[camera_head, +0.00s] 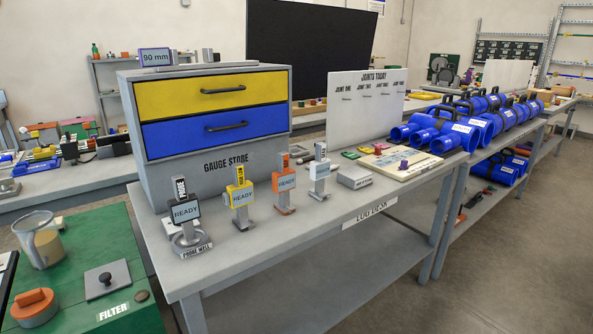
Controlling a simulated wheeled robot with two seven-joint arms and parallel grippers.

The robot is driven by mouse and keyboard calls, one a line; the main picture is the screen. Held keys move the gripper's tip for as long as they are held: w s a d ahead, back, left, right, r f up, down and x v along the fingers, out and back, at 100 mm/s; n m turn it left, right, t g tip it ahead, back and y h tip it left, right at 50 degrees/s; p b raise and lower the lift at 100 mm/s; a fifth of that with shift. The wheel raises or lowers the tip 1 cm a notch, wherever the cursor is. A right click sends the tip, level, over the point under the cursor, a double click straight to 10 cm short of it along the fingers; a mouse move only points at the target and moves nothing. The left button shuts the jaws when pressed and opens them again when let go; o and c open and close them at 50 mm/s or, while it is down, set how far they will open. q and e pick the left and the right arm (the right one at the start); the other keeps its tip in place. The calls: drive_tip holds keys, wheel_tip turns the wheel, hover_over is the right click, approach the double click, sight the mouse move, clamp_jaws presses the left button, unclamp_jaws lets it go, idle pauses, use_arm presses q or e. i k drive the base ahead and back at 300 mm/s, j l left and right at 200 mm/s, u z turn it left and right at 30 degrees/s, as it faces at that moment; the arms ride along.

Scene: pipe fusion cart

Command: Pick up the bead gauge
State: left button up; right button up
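Several small gauges stand upright in a row on the grey log desk (330,225): a black one (185,211) at the left, a yellow one (241,196), an orange one (285,182) and a white one (320,170). Screens on the black, yellow and orange ones read READY. Their upright tags are too small to read surely, so I cannot tell which is the bead gauge. The black one stands at a ring-shaped base labelled PROBE WELL (193,245). Neither of my grippers is in view.
The gauge store cabinet (225,160), with shut yellow and blue drawers, stands behind the gauges. A green cart top (75,265) with a jug (40,240) is at the left. Blue pipe fittings (460,135) fill the right bench. Floor at the lower right is clear.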

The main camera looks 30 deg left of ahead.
sight(320, 169)
drive_tip(key=i+l+u, duration=0.1)
drive_tip(key=i+u, duration=0.15)
drive_tip(key=u, duration=0.15)
drive_tip(key=i+l+u, duration=0.2)
drive_tip(key=u, duration=0.2)
drive_tip(key=i+l+u, duration=0.2)
drive_tip(key=u, duration=0.25)
drive_tip(key=i+l+u, duration=0.1)
drive_tip(key=l+u, duration=0.3)
drive_tip(key=i+l+u, duration=0.1)
drive_tip(key=l+u, duration=0.3)
drive_tip(key=j, duration=0.1)
